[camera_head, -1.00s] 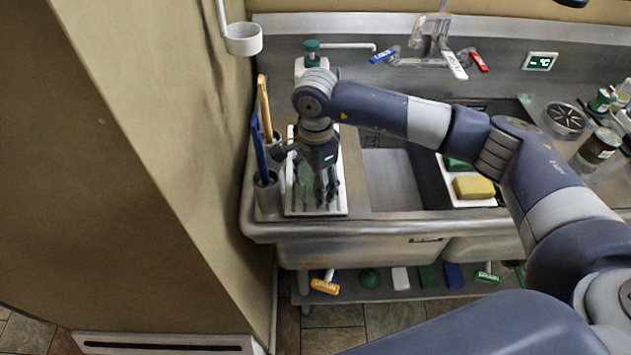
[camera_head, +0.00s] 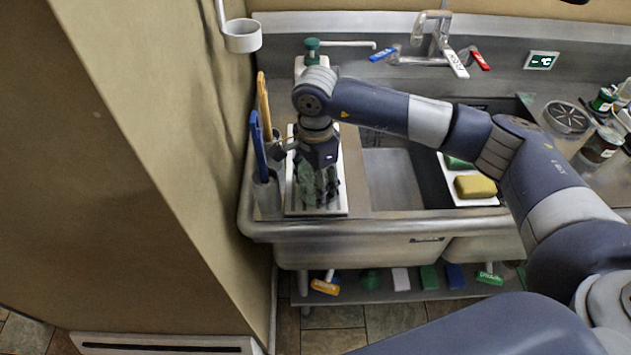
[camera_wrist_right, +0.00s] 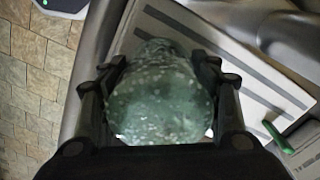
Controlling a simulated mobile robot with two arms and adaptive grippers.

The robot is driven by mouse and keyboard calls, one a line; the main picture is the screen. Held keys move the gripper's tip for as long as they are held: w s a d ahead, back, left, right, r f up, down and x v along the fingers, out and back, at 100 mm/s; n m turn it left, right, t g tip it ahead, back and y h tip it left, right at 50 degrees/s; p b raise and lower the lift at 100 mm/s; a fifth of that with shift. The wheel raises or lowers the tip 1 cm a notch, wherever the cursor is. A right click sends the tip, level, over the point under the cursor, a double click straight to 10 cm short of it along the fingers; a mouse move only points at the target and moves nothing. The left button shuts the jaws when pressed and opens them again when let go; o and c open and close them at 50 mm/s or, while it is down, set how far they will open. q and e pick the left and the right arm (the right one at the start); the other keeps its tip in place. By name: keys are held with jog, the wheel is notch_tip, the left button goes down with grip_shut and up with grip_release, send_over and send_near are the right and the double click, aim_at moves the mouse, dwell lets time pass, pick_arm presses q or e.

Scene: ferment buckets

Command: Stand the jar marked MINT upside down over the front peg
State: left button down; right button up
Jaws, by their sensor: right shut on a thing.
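My right gripper (camera_head: 318,192) is shut on a greenish glass jar (camera_wrist_right: 160,98), which also shows between the fingers in the head view (camera_head: 305,178). The jar is over the white drainer tray (camera_head: 341,206) at the left end of the sink. In the right wrist view the fingers are on both sides of the jar, and the drainer tray's grooved surface (camera_wrist_right: 225,62) lies beyond it. I cannot read any MINT marking. The front peg cannot be made out; the gripper and jar cover that part of the tray. My left gripper is not in view.
Holders with a blue-handled brush (camera_head: 258,145) and an orange-handled one (camera_head: 264,105) stand close left of the gripper. A soap dispenser (camera_head: 312,62) stands behind. The sink basin (camera_head: 390,178) and a yellow sponge (camera_head: 474,186) are to the right. The wall is close on the left.

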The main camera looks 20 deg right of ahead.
jog(key=shift+f+b, duration=0.3)
jog(key=o, duration=1.2)
jog(key=shift+o, duration=0.8)
jog(key=o, duration=0.4)
jog(key=shift+c, duration=0.2)
jog(key=shift+r, duration=0.2)
jog(key=shift+r+p, duration=0.4)
jog(key=shift+r, duration=0.45)
jog(key=shift+r, duration=0.15)
jog(key=shift+r+p, duration=0.3)
jog(key=shift+r, duration=0.55)
